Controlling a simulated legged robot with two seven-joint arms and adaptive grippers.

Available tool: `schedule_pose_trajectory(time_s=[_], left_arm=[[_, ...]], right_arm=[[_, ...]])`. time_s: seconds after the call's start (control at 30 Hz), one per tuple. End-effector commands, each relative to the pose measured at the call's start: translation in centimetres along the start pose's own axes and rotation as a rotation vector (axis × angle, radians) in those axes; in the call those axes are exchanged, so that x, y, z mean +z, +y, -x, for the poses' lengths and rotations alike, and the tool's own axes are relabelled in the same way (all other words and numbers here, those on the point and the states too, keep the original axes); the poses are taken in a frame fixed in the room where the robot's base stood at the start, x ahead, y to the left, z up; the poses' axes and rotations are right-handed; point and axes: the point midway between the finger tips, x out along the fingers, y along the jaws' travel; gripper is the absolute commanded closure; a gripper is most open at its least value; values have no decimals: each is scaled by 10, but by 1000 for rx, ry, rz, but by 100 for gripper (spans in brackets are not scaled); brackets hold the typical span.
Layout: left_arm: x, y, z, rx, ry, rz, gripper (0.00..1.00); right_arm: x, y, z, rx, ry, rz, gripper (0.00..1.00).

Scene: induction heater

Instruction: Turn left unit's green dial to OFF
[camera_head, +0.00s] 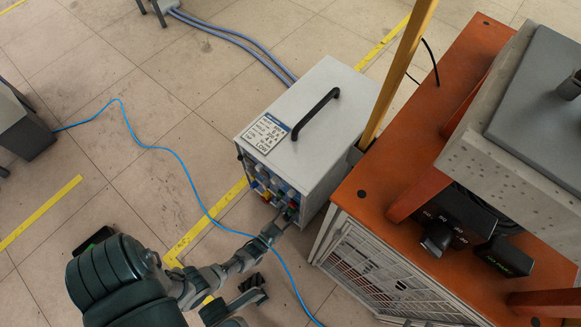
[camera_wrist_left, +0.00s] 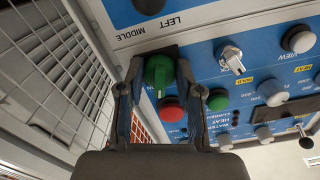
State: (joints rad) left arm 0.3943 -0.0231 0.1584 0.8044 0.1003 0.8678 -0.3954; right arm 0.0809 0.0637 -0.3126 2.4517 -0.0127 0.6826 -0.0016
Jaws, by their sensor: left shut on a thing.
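The grey heater unit (camera_head: 315,118) stands on the floor in the head view, its colourful control panel (camera_head: 266,183) facing my left arm. My left gripper (camera_head: 284,218) reaches the panel's lower right part. In the left wrist view my left gripper (camera_wrist_left: 158,85) has one finger on each side of the green dial (camera_wrist_left: 158,70) and is shut on it. The dial's raised grip points roughly along the picture's vertical. Its position marks are hidden or unreadable. A second gripper (camera_head: 254,289), seemingly my right one, shows low in the head view, its jaws unclear.
A red button (camera_wrist_left: 172,110) sits between the fingers, close to the dial. A white-handled switch (camera_wrist_left: 231,59) and a green button (camera_wrist_left: 217,99) are to the right. An orange table (camera_head: 375,200) with a mesh side stands right of the unit. A blue cable (camera_head: 190,178) crosses the floor.

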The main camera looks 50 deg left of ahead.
Motion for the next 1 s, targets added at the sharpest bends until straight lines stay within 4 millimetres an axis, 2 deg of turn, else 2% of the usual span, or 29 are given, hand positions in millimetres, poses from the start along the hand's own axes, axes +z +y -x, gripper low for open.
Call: schedule_pose_trajectory(time_s=[1.0], left_arm=[[1, 0, 2, 4, -1, 923, 100]], right_arm=[[5, -2, -6, -16, 59, 1, 60]])
